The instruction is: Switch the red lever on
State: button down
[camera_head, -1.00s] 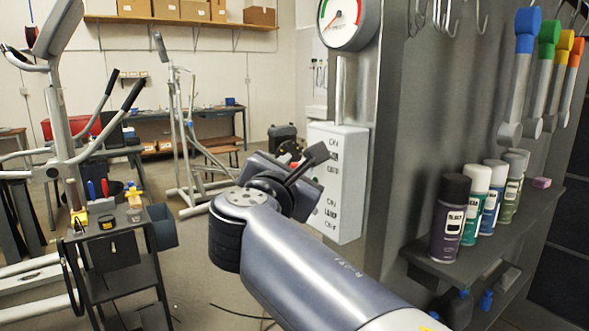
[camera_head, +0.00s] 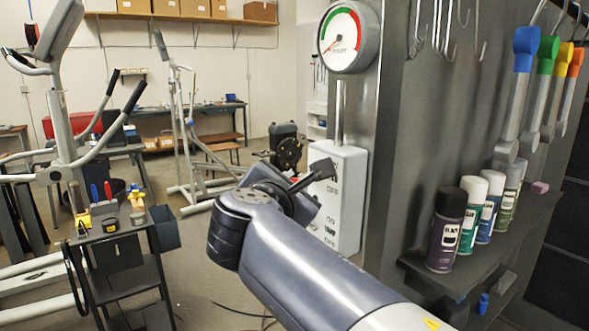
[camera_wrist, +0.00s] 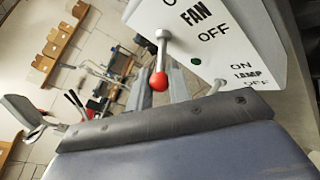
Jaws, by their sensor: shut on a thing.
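The red lever is a metal rod with a red ball knob (camera_wrist: 159,80), in the wrist view beside the FAN label of the white switch box (camera_wrist: 235,45).
A round gauge (camera_head: 347,37) is above the box on a grey cabinet. Spray cans (camera_head: 446,228) stand on a shelf at right. A tool cart (camera_head: 118,235) and an elliptical trainer (camera_head: 65,120) are at left. Some floor between the cart and box is open.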

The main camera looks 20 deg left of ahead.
aim_at(293, 179)
notch_tip(293, 179, up, 3)
jog(key=m+g+y+p, duration=0.1)
jog(key=m+g+p, duration=0.1)
jog(key=p, duration=0.8)
jog(key=shift+r+g, duration=0.1)
jog(key=shift+g, duration=0.6)
jog(key=g+p, duration=0.1)
jog(key=p, duration=0.1)
jog(key=m+g+y+p, duration=0.1)
jog(key=p, duration=0.1)
jog(key=shift+d+r+m, duration=0.1)
jog(key=shift+r+m, duration=0.2)
jog(key=shift+w+g+y+p, duration=0.15)
jog(key=shift+g+y+p, duration=0.25)
jog(key=shift+p, duration=0.7)
jog(key=shift+m, duration=0.3)
jog(key=c, duration=1.3)
grip_release()
jog(key=shift+c, duration=0.2)
jog(key=shift+r, duration=0.1)
